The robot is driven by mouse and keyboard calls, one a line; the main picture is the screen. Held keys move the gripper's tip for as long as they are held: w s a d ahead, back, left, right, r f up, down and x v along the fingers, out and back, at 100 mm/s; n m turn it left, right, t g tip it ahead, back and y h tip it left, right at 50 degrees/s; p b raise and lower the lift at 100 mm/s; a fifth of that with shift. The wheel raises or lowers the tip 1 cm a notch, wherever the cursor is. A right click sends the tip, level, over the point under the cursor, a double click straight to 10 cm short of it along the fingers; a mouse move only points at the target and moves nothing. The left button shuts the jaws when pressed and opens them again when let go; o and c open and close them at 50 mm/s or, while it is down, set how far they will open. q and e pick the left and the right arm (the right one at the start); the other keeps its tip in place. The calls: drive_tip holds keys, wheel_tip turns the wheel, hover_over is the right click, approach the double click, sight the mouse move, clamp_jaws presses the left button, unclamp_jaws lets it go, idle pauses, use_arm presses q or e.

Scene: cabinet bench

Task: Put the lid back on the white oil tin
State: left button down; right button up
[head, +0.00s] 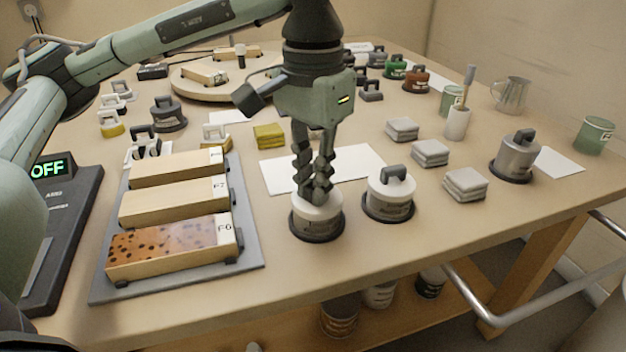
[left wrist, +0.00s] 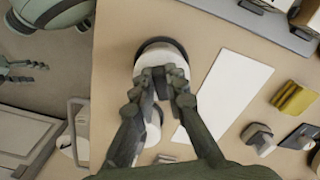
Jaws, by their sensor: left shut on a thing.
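The white oil tin (head: 318,225) stands upright in a dark round base near the bench's front edge. My left gripper (head: 317,190) points straight down over it, its fingers shut on the tin's lid handle, which they mostly hide. The white lid sits at the tin's top; I cannot tell if it is fully seated. In the left wrist view the white top (left wrist: 163,58) shows beyond the fingertips (left wrist: 161,80).
A second white tin with a lid and dark handle (head: 390,193) stands close on the right. A tray (head: 250,255) with labelled blocks lies to the left. White paper (head: 275,180) lies behind. Grey folded cloths (head: 465,184) and a metal tin (head: 517,155) are farther right.

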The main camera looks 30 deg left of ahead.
use_arm(q)
drive_tip(key=c, duration=1.5)
unclamp_jaws()
drive_tip(key=shift+o, duration=0.8)
drive_tip(key=o, duration=0.4)
drive_tip(key=shift+c, duration=0.2)
drive_tip(key=shift+r+p, duration=1.95)
drive_tip(key=shift+r, duration=1.6)
clamp_jaws()
